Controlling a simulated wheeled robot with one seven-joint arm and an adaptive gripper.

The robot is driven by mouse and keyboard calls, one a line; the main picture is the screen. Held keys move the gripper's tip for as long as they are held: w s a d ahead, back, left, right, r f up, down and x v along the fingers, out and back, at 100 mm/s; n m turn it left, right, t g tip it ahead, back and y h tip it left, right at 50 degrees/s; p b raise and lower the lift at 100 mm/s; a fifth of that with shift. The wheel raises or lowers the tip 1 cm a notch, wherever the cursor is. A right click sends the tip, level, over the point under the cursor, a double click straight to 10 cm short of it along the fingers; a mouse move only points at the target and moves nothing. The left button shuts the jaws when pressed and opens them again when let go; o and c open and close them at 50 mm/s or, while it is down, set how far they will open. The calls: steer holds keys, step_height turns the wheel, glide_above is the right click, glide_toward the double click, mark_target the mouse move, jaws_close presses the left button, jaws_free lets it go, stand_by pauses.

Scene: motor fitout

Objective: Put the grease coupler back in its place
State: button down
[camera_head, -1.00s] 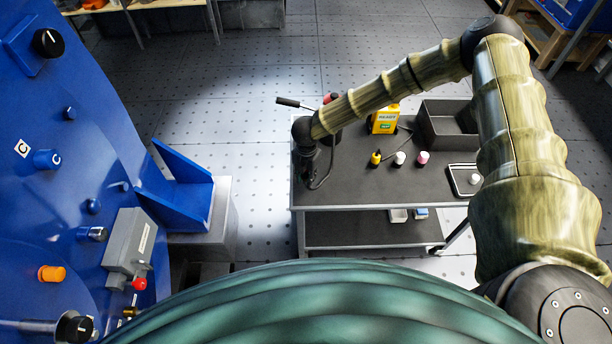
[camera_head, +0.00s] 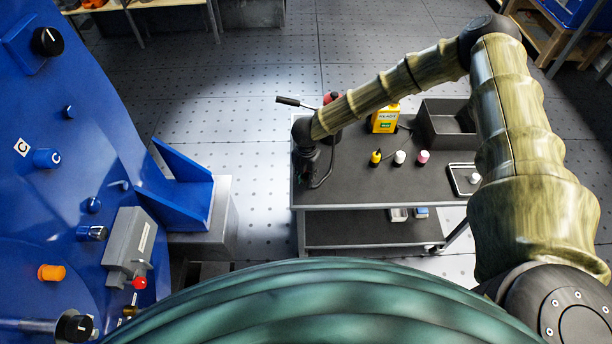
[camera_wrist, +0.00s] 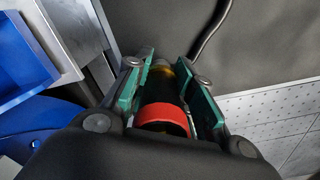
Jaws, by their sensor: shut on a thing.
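My gripper (camera_wrist: 172,92) points down at the left end of the grey cart in the head view, where its fingers are hard to make out. In the wrist view its green-padded fingers are shut on the grease coupler (camera_wrist: 163,118), a dark cylinder with a red ring at the near end and a brass-coloured part at the far end. A black hose (camera_wrist: 208,32) runs up from near the fingertips; its join to the coupler is hidden. In the head view a thin dark hose (camera_head: 326,178) hangs beside my gripper. The coupler's place cannot be made out for sure.
The cart top (camera_head: 375,188) carries a yellow container (camera_head: 384,121), several small bottles (camera_head: 399,157), a dark bin (camera_head: 449,124) and a tray (camera_head: 459,181). A black lever (camera_head: 296,103) sticks out behind my wrist. A blue machine (camera_head: 60,120) stands left, with floor between.

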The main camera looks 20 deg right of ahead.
steer(key=shift+f+b, duration=0.5)
steer(key=shift+f, duration=0.65)
steer(key=c, duration=1.1)
jaws_free()
steer(key=shift+c, duration=0.2)
step_height(320, 180, up, 12)
